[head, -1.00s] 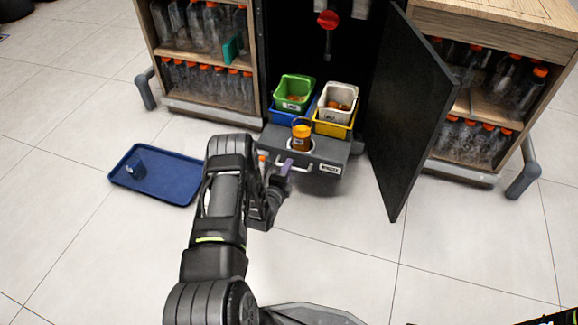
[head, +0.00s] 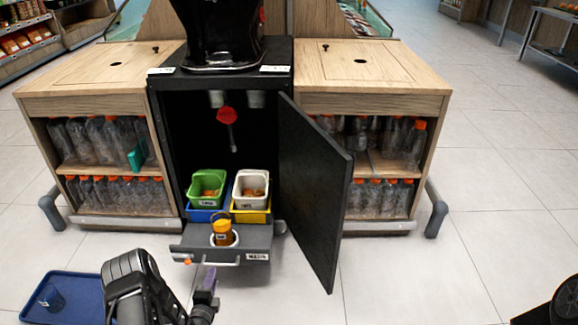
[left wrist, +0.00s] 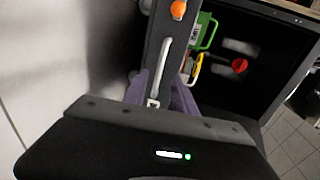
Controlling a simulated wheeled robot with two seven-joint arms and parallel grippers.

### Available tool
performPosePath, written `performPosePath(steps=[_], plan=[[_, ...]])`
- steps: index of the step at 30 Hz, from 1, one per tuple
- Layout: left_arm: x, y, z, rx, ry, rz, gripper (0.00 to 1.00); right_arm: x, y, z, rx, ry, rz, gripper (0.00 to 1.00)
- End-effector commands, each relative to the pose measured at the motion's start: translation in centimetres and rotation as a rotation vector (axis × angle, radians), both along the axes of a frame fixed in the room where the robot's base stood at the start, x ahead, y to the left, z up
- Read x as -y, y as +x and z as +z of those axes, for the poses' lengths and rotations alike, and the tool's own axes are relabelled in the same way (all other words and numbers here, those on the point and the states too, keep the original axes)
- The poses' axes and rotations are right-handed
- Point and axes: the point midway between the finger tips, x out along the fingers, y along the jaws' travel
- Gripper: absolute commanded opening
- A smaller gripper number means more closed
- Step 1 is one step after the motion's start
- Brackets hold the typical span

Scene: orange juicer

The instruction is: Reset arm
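My left gripper (head: 209,280) has purple fingers and is at the bottom of the head view, just in front of the pulled-out black drawer (head: 258,241). In the left wrist view its fingers (left wrist: 158,88) stand apart, with the drawer's pale handle (left wrist: 165,58) showing beyond and between them. I see no object held. The handle also shows in the head view (head: 222,263); whether a finger touches it is unclear. Part of my right arm (head: 548,308) shows at the bottom right; its gripper is out of the picture.
An orange container (head: 222,234) sits in the drawer. Green (head: 207,187) and white (head: 250,183) bins stand in the cabinet. The black door (head: 310,180) is open to the right. A blue tray (head: 75,305) lies on the floor at left. Floor right of the door is clear.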

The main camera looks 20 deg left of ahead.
Motion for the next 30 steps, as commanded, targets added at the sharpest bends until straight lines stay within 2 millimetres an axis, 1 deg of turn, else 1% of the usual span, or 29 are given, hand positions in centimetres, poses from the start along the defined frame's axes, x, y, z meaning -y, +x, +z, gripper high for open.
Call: performPosePath(steps=[2, 5, 8, 11, 12, 14, 15, 17, 18, 20, 21, 23, 24, 26, 27, 29, 30], plan=[[0.1, 0.0, 0.0, -0.001, -0.004, 0.0, 0.33, 0.0, 0.0, 0.0, 0.0, 0.0, 0.0, 0.36], [0.9, 0.3, -0.2, -0.01, -0.052, -0.002, 0.33, 0.0, 0.0, 0.0, 0.0, 0.0, 0.0, 0.36], [3.2, 0.6, -0.7, -0.041, -0.187, 0.003, 0.33, 0.0, 0.0, 0.0, 0.0, 0.0, 0.0, 0.36], [7.4, 0.6, -1.5, -0.11, -0.427, 0.026, 0.33, 0.0, 0.0, 0.0, 0.001, 0.0, 0.0, 0.36], [9.7, 0.3, -1.9, -0.151, -0.547, 0.046, 0.33, 0.0, 0.0, 0.0, 0.001, 0.0, 0.0, 0.36], [13.7, -0.8, -2.4, -0.23, -0.746, 0.095, 0.33, 0.0, 0.0, 0.0, 0.001, 0.0, 0.0, 0.36], [16.6, -1.9, -2.7, -0.291, -0.881, 0.141, 0.33, 0.0, 0.0, 0.0, 0.001, 0.0, 0.0, 0.36], [20.7, -4.1, -2.9, -0.388, -1.066, 0.229, 0.33, 0.0, 0.0, 0.0, 0.0, 0.0, 0.0, 0.36], [23.1, -5.8, -2.9, -0.452, -1.17, 0.297, 0.33, 0.0, 0.0, 0.0, 0.0, 0.0, 0.0, 0.36], [26.2, -8.4, -2.7, -0.539, -1.297, 0.4, 0.33, 0.0, 0.0, 0.0, 0.0, 0.0, 0.0, 0.36], [27.9, -10.1, -2.5, -0.588, -1.364, 0.471, 0.33, 0.0, 0.0, 0.0, 0.0, 0.0, 0.0, 0.36], [30.1, -12.6, -2.1, -0.656, -1.44, 0.571, 0.33, 0.0, 0.0, 0.0, 0.0, 0.0, 0.0, 0.36], [31.3, -14.3, -1.8, -0.698, -1.481, 0.639, 0.33, 0.0, 0.0, 0.0, 0.0, 0.0, 0.0, 0.36], [33.0, -16.7, -1.2, -0.754, -1.529, 0.738, 0.33, 0.0, 0.0, 0.0, 0.0, 0.0, 0.0, 0.36], [33.9, -18.3, -0.9, -0.788, -1.554, 0.805, 0.33, 0.0, 0.0, 0.0, 0.0, 0.0, 0.0, 0.36], [35.1, -20.6, -0.2, -0.833, -1.582, 0.905, 0.33, 0.0, 0.0, 0.0, 0.0, 0.0, 0.0, 0.36], [35.9, -22.3, 0.2, -0.862, -1.594, 0.973, 0.33, 0.0, 0.0, 0.0, 0.0, 0.0, 0.0, 0.36]])
